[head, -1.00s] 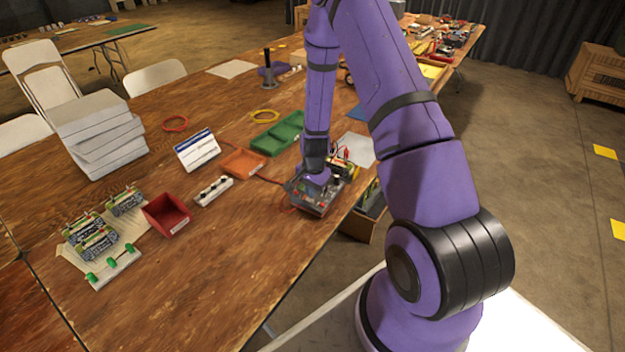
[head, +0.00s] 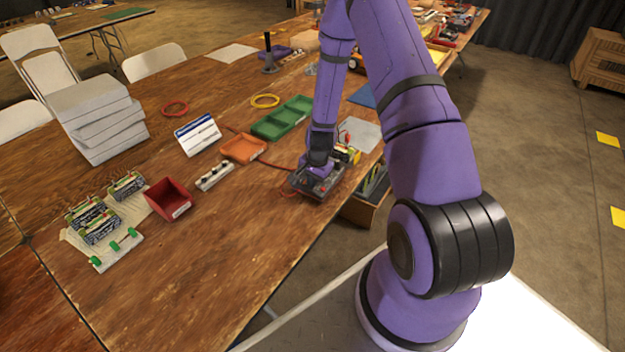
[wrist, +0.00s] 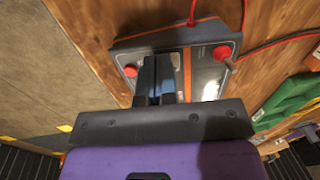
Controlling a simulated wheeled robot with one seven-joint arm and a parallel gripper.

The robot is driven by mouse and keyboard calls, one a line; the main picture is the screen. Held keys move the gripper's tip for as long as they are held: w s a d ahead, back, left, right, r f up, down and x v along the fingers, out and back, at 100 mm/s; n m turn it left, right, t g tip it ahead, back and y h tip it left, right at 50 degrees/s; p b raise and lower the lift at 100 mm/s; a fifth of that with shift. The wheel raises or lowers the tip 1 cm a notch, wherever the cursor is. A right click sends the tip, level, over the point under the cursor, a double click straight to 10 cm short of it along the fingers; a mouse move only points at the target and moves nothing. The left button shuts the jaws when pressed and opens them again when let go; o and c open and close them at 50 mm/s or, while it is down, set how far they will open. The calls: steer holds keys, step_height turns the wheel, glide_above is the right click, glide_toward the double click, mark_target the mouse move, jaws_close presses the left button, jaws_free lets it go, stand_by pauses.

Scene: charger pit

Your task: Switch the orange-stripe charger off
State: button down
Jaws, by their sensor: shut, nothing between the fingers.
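The charger (head: 318,184) is a dark grey box near the table's right edge in the head view, partly hidden by my gripper. In the wrist view the charger (wrist: 207,75) shows an orange stripe, a pale panel and two red knobs or plugs, with red leads at its far side. My gripper (wrist: 155,98) is shut and empty, its fingertips over the charger's top face, left of the stripe. In the head view my gripper (head: 318,165) comes down on the charger from above. I cannot tell if the fingertips touch it. The switch is not clearly seen.
An orange tray (head: 243,148), a green tray (head: 284,118), a white power strip (head: 214,176) and a red bin (head: 168,199) lie to the left. A battery pack with leads (head: 347,154) sits just behind the charger.

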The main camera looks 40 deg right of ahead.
mark_target(316, 189)
steer(key=shift+s+a+f+t, duration=0.1)
steer(key=shift+s+f+t, duration=0.15)
steer(key=shift+f+t, duration=0.1)
steer(key=shift+w+a+r, duration=0.15)
steer(key=shift+w+a, duration=0.1)
steer(key=shift+w, duration=0.25)
steer(key=shift+w+a+r, duration=0.15)
steer(key=shift+w+a, duration=0.05)
steer(key=shift+w, duration=0.25)
steer(key=shift+w+r, duration=0.2)
steer(key=shift+r, duration=0.3)
steer(key=s+d+r, duration=0.1)
steer(key=s+r, duration=0.2)
steer(key=r, duration=1)
steer(key=shift+d, duration=0.3)
